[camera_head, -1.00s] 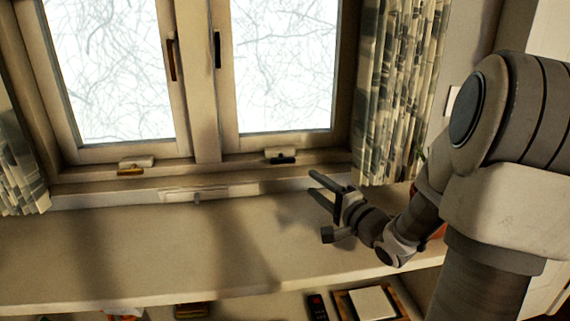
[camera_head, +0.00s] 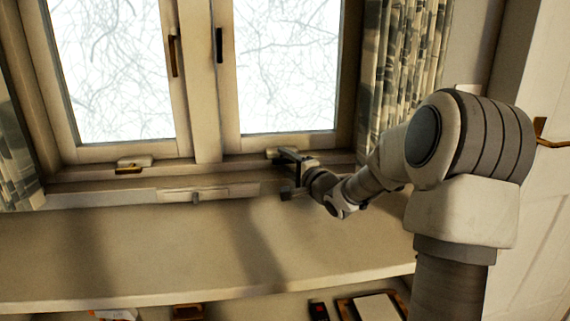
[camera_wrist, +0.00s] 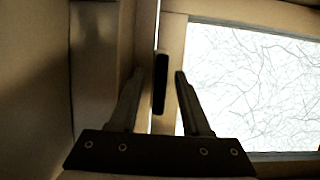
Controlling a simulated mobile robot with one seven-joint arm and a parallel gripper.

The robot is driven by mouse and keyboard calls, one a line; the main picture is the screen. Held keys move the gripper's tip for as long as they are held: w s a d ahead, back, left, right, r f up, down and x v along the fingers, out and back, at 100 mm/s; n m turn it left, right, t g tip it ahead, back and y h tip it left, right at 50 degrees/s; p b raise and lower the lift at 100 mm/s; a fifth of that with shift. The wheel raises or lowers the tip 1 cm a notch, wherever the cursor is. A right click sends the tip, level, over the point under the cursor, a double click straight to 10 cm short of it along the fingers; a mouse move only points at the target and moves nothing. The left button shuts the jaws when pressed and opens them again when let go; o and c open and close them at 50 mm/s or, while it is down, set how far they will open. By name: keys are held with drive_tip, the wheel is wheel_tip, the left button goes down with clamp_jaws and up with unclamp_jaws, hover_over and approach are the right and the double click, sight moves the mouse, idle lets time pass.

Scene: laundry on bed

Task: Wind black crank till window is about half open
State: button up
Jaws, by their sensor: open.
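The window (camera_head: 286,70) has two panes, and the right-hand one looks shut in its frame. The black crank sits on a pale mount (camera_head: 272,153) at the foot of the right pane; in the head view my gripper mostly hides it.
A brass crank (camera_head: 128,169) sits under the left pane. A black upright handle (camera_head: 219,45) and a brown one (camera_head: 173,54) are on the middle frames. A patterned curtain (camera_head: 395,80) hangs at right. The wide ledge (camera_head: 180,255) below is clear.

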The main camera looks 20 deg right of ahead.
clamp_jaws()
drive_tip(key=shift+r+p, duration=0.1)
drive_tip(key=shift+p, duration=0.2)
